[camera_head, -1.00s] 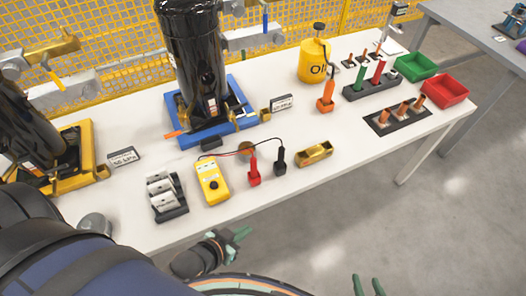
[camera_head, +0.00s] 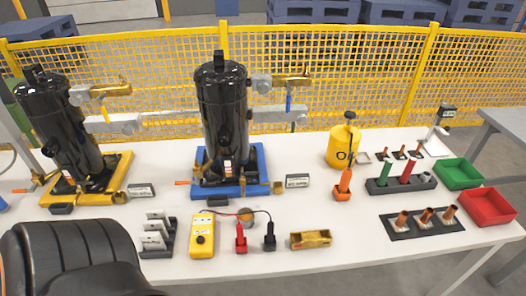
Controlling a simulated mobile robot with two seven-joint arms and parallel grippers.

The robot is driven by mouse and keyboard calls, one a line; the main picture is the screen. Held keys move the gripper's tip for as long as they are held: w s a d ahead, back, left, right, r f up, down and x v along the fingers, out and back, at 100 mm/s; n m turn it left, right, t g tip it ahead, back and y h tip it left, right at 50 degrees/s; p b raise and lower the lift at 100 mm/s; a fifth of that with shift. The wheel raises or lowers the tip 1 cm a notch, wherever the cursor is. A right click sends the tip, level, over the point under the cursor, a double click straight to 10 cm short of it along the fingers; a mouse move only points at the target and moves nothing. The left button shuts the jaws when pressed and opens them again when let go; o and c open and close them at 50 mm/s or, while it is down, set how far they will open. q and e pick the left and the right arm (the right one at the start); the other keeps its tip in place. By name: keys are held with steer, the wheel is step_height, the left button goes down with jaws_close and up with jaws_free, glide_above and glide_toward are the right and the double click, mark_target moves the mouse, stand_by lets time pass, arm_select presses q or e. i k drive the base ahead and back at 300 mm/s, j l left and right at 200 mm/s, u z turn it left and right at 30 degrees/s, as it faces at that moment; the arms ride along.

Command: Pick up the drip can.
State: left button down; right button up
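No object in the head view is marked as the drip can. A small grey metal can seen earlier near the table's front left edge does not show now; my dark arm (camera_head: 75,255) covers that area. A yellow can (camera_head: 342,148) with black "OIL" lettering and a dark top stands upright toward the back right of the white table (camera_head: 350,270). Neither of my grippers is in view.
Two black compressors stand on a yellow tray (camera_head: 122,165) and a blue tray (camera_head: 255,160). A yellow meter (camera_head: 202,237), a brass block (camera_head: 310,240), a green bin (camera_head: 462,174) and a red bin (camera_head: 487,207) are also on the table. A yellow mesh fence (camera_head: 370,85) runs behind.

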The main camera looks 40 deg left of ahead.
mark_target(246, 218)
steer(key=i+l+u, duration=0.1)
steer(key=l+u, duration=0.15)
steer(key=u, duration=0.15)
steer(key=l+u, duration=0.25)
steer(key=u, duration=0.15)
